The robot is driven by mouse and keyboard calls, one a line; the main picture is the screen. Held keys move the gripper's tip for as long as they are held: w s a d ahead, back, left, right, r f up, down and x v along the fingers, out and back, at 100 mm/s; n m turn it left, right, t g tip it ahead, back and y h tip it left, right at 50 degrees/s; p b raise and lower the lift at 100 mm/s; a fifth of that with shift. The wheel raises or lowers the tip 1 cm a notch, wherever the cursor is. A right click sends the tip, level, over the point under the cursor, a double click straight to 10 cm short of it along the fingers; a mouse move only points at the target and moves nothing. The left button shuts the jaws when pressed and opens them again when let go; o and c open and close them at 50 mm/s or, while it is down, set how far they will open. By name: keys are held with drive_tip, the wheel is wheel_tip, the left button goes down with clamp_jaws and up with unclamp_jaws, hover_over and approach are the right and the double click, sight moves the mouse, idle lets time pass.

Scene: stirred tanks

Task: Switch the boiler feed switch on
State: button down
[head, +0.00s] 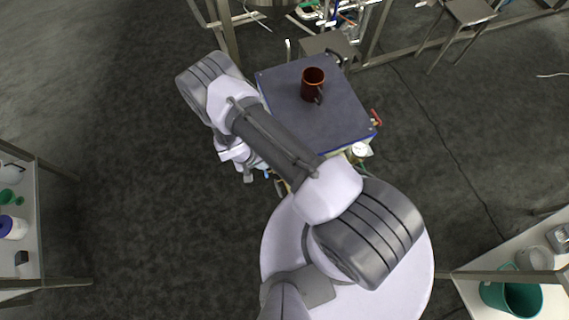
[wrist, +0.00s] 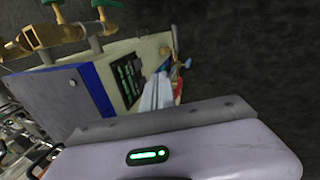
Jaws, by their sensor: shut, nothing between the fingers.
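The boiler is a box with a dark grey top (head: 315,118) in the head view. In the wrist view its cream front (wrist: 153,50) carries a dark panel with small green marks (wrist: 128,76). I cannot make out for sure which part is the feed switch. In the wrist view my gripper (wrist: 158,90) shows as pale, closed fingers in front of the cream face, close to the panel's edge. I cannot tell whether they touch it. In the head view my gripper is mostly hidden below my arm, beside the boiler.
Brass pipework (wrist: 50,42) shows in the wrist view. Shelves stand at left and lower right; floor at left is clear.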

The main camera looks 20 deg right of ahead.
drive_tip(key=shift+m, duration=0.3)
drive_tip(key=d+f+b, duration=0.5)
drive_tip(key=d+f, duration=0.2)
drive_tip(key=f, duration=0.3)
drive_tip(key=shift+d, duration=0.15)
drive_tip(key=shift+d+h, duration=0.15)
drive_tip(key=shift+h, duration=0.15)
